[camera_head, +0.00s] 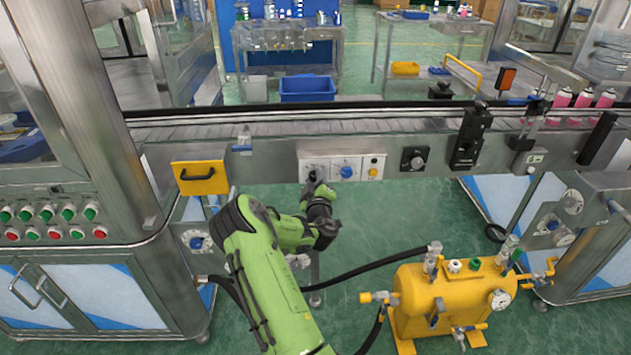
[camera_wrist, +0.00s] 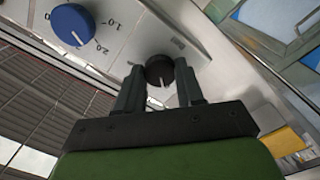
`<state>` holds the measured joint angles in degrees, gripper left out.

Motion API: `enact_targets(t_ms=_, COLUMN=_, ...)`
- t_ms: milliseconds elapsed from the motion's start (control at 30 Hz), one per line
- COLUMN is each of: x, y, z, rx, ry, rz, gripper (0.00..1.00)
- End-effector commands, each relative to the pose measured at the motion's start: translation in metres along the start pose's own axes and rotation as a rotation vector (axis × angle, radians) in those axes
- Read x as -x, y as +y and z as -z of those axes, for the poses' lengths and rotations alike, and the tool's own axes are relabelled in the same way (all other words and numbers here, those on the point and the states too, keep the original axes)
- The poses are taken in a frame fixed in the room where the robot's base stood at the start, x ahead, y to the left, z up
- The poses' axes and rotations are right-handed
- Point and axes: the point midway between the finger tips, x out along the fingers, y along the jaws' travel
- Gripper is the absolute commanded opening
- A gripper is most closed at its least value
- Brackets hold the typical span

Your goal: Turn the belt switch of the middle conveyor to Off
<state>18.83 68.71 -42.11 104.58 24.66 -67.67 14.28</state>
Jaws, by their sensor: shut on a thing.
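The middle conveyor (camera_head: 290,131) runs across the head view, with a pale switch panel (camera_head: 345,168) on its front rail. In the wrist view my gripper (camera_wrist: 160,78) has its two fingers on either side of a black knob (camera_wrist: 160,70) with a white pointer line, shut on it. This knob is the belt switch at the panel's left end; in the head view my gripper (camera_head: 314,182) covers most of it. A blue dial (camera_wrist: 73,25) with numbers sits beside it, also visible in the head view (camera_head: 347,171).
A yellow tank (camera_head: 450,300) with hoses stands on the floor at lower right. Pink cans (camera_head: 582,103) stand on the belt at right.

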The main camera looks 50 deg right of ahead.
Motion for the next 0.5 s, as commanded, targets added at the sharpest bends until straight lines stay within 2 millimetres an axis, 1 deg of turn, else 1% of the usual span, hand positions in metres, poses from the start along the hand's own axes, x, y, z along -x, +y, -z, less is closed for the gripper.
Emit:
enact_targets(t_ms=200, x=0.0001, y=-0.0008, z=-0.0002, rx=0.043, ry=-0.001, rz=0.001, gripper=0.07)
enact_targets(t_ms=500, x=0.0002, y=-0.0008, z=-0.0002, rx=0.053, ry=-0.001, rz=0.001, gripper=0.07)
